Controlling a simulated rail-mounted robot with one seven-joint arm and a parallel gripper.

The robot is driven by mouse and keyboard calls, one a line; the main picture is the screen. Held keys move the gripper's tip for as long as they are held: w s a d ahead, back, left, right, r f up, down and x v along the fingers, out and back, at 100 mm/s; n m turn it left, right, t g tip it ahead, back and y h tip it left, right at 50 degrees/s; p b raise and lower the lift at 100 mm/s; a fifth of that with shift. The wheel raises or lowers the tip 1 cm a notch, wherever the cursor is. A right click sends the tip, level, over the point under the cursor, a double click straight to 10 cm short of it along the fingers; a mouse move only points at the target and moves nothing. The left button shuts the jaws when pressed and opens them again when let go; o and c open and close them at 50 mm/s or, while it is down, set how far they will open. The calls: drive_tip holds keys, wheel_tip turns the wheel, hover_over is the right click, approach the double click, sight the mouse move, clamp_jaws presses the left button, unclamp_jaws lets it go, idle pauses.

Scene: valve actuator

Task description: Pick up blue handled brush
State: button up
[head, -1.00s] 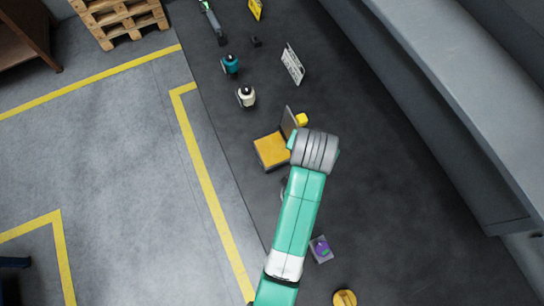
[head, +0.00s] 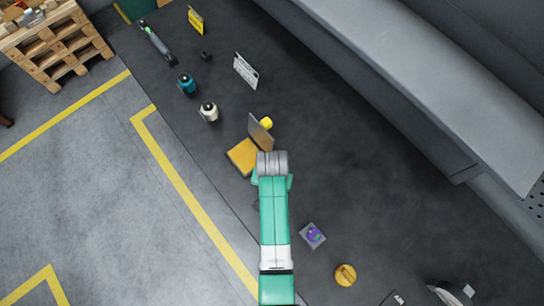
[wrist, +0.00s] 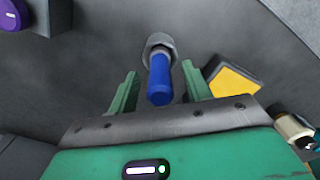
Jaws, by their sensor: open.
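The blue handled brush (wrist: 160,82) is in the wrist view, its blue handle pointing toward my gripper and its grey round end (wrist: 159,42) farther off. My gripper (wrist: 159,72) is open, with one green finger on each side of the handle and visible gaps between. Whether the fingers are low enough to surround the handle I cannot tell. In the head view the brush does not show; my green arm covers the floor area near it.
A purple-knobbed piece (head: 313,235) and a yellow round piece (head: 345,275) lie to the right. White (head: 209,111) and teal (head: 187,84) bottles stand beyond.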

drive_tip(key=shift+f, duration=0.4)
drive_tip(key=c, duration=1.1)
